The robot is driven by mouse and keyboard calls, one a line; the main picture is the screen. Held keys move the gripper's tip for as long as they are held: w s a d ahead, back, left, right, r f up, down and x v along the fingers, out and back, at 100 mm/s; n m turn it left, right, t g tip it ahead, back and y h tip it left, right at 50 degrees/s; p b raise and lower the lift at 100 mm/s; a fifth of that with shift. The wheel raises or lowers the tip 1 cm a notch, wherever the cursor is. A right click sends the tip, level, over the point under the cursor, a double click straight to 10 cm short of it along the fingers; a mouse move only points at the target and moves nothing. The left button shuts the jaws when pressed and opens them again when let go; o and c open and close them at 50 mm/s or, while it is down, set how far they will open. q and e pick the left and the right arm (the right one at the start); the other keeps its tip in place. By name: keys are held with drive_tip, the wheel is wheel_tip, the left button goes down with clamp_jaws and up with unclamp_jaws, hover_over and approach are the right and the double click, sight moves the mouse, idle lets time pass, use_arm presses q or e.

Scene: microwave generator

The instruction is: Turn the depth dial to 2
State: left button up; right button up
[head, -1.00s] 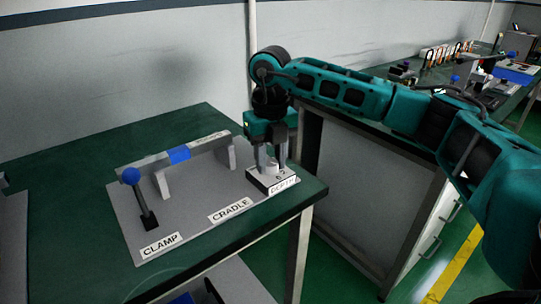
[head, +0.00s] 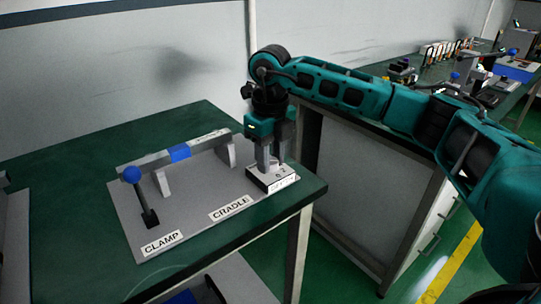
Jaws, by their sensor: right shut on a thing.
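The depth dial's box (head: 285,182) sits at the right end of a grey plate (head: 195,220) on the green table, with a DEPTH label on its front. My right gripper (head: 270,165) points down over the box from above, its two fingers closed on the depth dial. The fingers hide most of the dial, and its pointer and setting cannot be read. My left gripper is not in view.
On the same plate stand a blue-knobbed clamp lever (head: 140,195) and a grey cradle bar with a blue band (head: 180,153). A drawer cabinet (head: 375,200) stands right of the table. Another bench (head: 470,75) with devices is at the back right.

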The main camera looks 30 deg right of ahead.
sight(271, 161)
drive_tip(key=o, duration=1)
drive_tip(key=shift+o, duration=0.2)
wheel_tip(271, 161, up, 13)
drive_tip(key=p, duration=0.1)
drive_tip(key=shift+s+f, duration=0.1)
